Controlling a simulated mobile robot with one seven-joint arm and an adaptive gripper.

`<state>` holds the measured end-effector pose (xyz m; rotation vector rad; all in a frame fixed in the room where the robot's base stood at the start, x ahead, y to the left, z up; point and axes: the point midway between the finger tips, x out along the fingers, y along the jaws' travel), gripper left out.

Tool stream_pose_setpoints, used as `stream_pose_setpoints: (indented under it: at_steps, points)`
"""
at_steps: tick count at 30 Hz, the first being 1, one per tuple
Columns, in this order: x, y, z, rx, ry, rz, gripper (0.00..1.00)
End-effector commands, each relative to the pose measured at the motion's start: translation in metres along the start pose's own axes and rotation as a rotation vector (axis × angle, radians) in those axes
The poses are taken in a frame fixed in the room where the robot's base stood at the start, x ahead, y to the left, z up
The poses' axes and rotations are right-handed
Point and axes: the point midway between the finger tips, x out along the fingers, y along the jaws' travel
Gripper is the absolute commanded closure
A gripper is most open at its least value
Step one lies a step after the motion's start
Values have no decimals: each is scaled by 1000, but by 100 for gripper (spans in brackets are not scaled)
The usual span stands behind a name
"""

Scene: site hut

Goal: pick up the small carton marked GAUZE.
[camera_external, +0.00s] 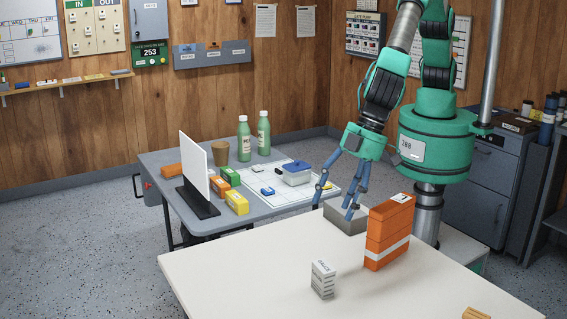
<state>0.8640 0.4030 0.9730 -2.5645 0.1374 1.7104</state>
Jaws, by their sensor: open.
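A small white carton with grey bands (323,281) stands upright on the pale near table (235,272). Small lettering shows on its upper part, too small to read for sure; it looks like the GAUZE carton. My gripper (334,208) points down with its blue fingers spread and nothing between them. It is above and behind the carton, clearly apart from it, near the table's far edge.
A tall orange box with a white band (388,238) stands right of the carton. A grey open bin (345,220) is below my gripper. A yellow item (475,313) lies at the front edge. The grey table behind (165,158) holds bottles, small boxes and a white panel. The near table's left part is clear.

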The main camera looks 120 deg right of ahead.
Motion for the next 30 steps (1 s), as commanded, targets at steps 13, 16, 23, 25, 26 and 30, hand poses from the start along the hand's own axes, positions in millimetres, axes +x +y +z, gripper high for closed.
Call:
stream_pose_setpoints:
  at_steps: [13,16,23,25,26,30]
  points:
    - [49,-37,19,0,-2,-3,30]
    - [49,-37,19,0,-2,-3,30]
    - [51,-37,19,0,-3,-2,30]
    - [55,-37,19,0,-3,-2,30]
    - [57,-37,19,0,-3,-2,30]
    - [71,-36,20,0,-4,-1,30]
